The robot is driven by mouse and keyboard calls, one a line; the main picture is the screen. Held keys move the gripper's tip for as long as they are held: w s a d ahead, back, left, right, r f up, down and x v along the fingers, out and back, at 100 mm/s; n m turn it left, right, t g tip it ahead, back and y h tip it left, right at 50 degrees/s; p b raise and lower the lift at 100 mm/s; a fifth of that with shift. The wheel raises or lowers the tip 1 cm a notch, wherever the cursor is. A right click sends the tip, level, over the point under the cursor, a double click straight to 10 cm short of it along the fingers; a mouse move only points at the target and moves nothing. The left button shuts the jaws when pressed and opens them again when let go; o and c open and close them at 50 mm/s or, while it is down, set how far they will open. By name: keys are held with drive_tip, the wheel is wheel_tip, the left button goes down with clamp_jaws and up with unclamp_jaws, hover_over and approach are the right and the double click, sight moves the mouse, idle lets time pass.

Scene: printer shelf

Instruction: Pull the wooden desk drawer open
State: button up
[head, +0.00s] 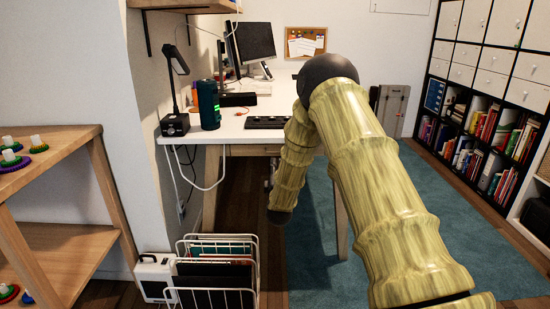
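The white desk (222,134) stands against the left wall. Under its top, a strip of light wood (250,150) shows, which looks like the drawer front; my arm hides its right part. No gap shows above or below the strip, and I cannot see a handle. My arm crosses the middle of the view and bends down in front of the desk. Only small grey parts of my gripper (268,184) show past the lower arm link, below the wood strip. Its fingers are mostly hidden, so whether it is open or touches anything is unclear.
A white wire rack (217,270) with folders and a white case (155,277) stand on the floor in front. A wooden shelf (60,140) is at left. A lamp (174,95), dark green cylinder (209,104) and keyboard (267,122) are on the desk. Blue carpet (430,215) is open at right.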

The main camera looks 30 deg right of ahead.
sight(277, 152)
drive_tip(key=shift+b+x, duration=1.2)
drive_tip(key=shift+x, duration=4)
drive_tip(key=shift+d+f, duration=0.1)
drive_tip(key=shift+d, duration=0.05)
clamp_jaws()
